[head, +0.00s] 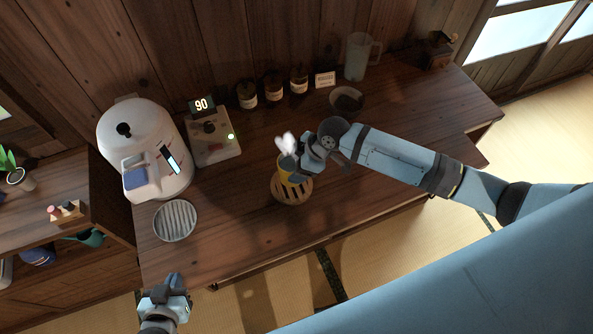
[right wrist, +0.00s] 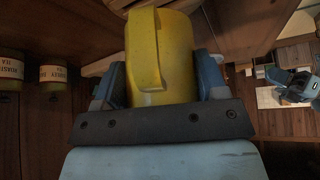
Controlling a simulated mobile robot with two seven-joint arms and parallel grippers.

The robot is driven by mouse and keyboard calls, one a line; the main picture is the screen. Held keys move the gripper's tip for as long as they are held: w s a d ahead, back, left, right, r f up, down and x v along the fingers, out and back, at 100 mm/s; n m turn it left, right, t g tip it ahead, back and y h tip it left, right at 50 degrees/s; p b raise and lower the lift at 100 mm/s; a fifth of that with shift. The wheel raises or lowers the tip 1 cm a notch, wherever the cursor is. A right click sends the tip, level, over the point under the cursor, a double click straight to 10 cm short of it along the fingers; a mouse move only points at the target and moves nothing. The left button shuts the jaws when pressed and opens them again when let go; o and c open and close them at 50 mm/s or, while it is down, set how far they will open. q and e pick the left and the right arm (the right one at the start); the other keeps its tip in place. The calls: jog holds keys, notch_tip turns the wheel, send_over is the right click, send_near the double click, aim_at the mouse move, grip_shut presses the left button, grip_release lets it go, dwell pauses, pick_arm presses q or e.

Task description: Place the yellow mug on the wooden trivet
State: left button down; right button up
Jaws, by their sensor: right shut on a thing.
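The yellow mug (head: 284,178) is upright with white steam above it, over the left part of the round slatted wooden trivet (head: 296,195). I cannot tell whether its base touches the trivet. My right gripper (head: 290,168) is shut on the mug and hides part of it. In the right wrist view the yellow mug (right wrist: 160,60) sits between both fingers, its handle facing the camera. My left gripper (head: 176,282) is empty near the table's front left edge; its finger gap is too small to make out.
A white boiler (head: 145,150) and a round grey slatted drain (head: 175,221) stand on the left. A control box (head: 212,140), several jars (head: 273,88), a dark bowl (head: 346,101) and a clear pitcher (head: 357,57) line the back. The front middle of the table is clear.

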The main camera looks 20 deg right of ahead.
jog(key=shift+f, duration=1.95)
jog(key=shift+f, duration=0.15)
jog(key=o, duration=1.2)
jog(key=shift+o, duration=0.2)
